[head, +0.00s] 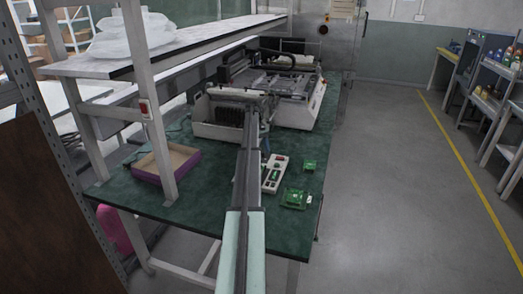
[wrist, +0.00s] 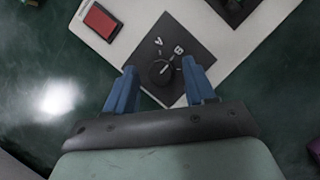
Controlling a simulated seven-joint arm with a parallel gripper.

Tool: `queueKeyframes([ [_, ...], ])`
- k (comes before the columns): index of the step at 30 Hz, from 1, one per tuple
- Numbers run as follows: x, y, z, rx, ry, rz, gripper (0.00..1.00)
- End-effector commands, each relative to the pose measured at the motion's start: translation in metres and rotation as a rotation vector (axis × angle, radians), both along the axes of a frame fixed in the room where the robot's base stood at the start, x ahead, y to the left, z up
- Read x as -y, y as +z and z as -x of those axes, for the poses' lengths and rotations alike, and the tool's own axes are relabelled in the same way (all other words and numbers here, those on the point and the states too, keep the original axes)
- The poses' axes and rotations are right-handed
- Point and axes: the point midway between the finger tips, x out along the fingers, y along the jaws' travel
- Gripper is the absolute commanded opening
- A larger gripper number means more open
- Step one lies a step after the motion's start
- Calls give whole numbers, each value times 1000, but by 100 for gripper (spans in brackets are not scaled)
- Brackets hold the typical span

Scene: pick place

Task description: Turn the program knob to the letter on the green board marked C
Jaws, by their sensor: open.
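The white control panel (head: 268,186) lies on the green bench; its pale surface also fills much of the wrist view (wrist: 225,20). In the wrist view a black round program knob (wrist: 161,73) sits on a dark square plate (wrist: 195,42). A pale mark on the knob points up and right, roughly toward a letter that looks like G; another looks like Y. My gripper (wrist: 160,70) is open, its blue fingers on either side of the knob; contact cannot be told. Two green boards, a smaller one (head: 310,166) and a larger one (head: 294,199), lie right of the panel; their markings are unreadable.
A red rectangular switch (wrist: 101,20) is on the panel, left of the knob plate. A second dark plate (wrist: 234,10) is at upper right. A purple-sided tray (head: 148,174) and a large machine (head: 296,112) stand on the bench. A shelf post (head: 152,125) rises at left.

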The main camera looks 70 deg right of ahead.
Motion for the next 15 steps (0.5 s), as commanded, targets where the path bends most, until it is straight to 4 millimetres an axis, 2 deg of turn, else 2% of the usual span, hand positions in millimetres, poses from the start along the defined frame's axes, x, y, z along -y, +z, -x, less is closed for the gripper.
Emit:
queueKeyframes([
  [5,5,15,-5,0,0,1,54],
  [15,21,71,-24,0,0,1,54],
])
